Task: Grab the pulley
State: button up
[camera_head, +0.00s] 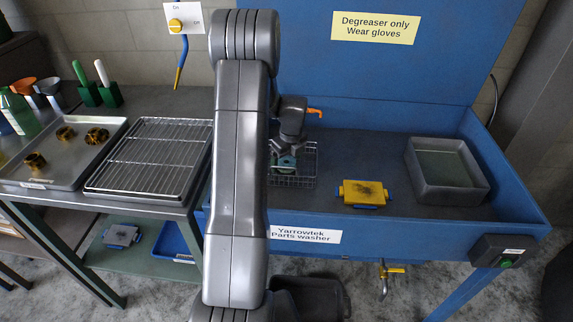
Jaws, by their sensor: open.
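My gripper (285,150) is open and points down over the small wire basket (306,170) in the blue parts washer. A roundish grey-teal part (287,161), which may be the pulley, shows in the basket just below the fingers. The gripper and my arm hide some of it. I cannot tell whether the fingers touch it or straddle it. Several dirty yellow-black round parts, such as the one at the front (35,162), lie apart on the metal tray (62,176) at the left; they are far from my gripper.
The washer (400,216) has raised walls and an upright blue lid. A wire rack on a tray (150,160) lies on the left bench. An orange-tipped spout (314,112) is beside my wrist.

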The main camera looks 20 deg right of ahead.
jog(key=c, duration=1.5)
